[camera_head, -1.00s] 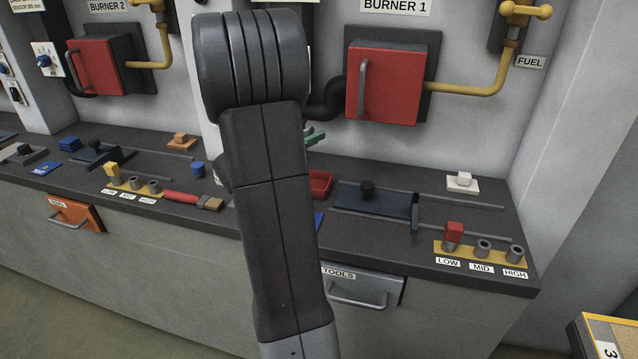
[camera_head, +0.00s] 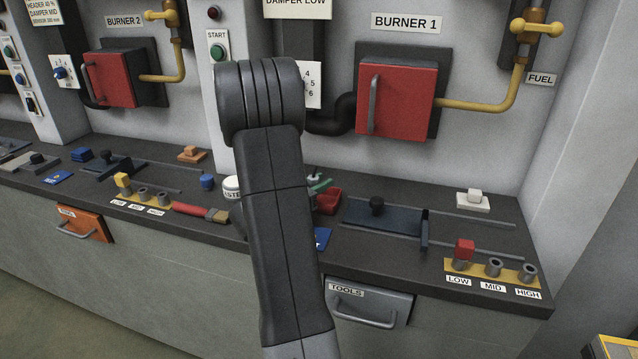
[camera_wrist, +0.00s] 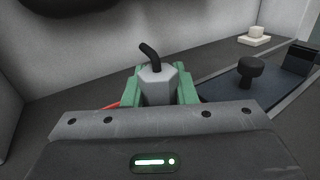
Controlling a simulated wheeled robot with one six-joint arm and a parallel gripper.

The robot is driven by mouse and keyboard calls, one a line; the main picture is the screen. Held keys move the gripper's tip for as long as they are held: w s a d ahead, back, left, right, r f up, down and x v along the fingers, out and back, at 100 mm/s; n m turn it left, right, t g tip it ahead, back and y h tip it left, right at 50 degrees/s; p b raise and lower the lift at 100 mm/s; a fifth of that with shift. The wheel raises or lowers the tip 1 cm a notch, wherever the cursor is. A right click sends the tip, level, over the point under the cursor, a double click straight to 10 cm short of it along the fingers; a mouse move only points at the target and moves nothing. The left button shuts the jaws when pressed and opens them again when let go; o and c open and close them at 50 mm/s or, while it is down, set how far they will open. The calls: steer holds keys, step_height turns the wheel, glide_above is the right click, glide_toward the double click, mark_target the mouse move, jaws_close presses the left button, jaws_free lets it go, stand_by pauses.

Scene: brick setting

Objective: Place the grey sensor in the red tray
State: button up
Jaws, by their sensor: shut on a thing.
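The grey sensor (camera_wrist: 158,86) is a hexagonal body with a bent black stub on top. In the wrist view it stands upright between the green fingers of my gripper (camera_wrist: 160,88), which is shut on it. In the head view my gripper (camera_head: 320,182) is partly hidden behind my arm and sits at the red tray (camera_head: 329,203), just above it or at its rim. Thin red edges of the tray show on both sides of the fingers in the wrist view (camera_wrist: 110,105). Whether the sensor touches the tray floor is hidden.
A dark blue slide plate with a black knob (camera_head: 376,206) lies right of the tray. A blue card (camera_head: 322,238) lies in front, and a white round container (camera_head: 232,188) and a brush (camera_head: 200,211) are to the left. Burner 1's red door (camera_head: 397,102) is behind.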

steer(key=o, duration=1)
steer(key=shift+f, duration=0.1)
steer(key=v, duration=1.2)
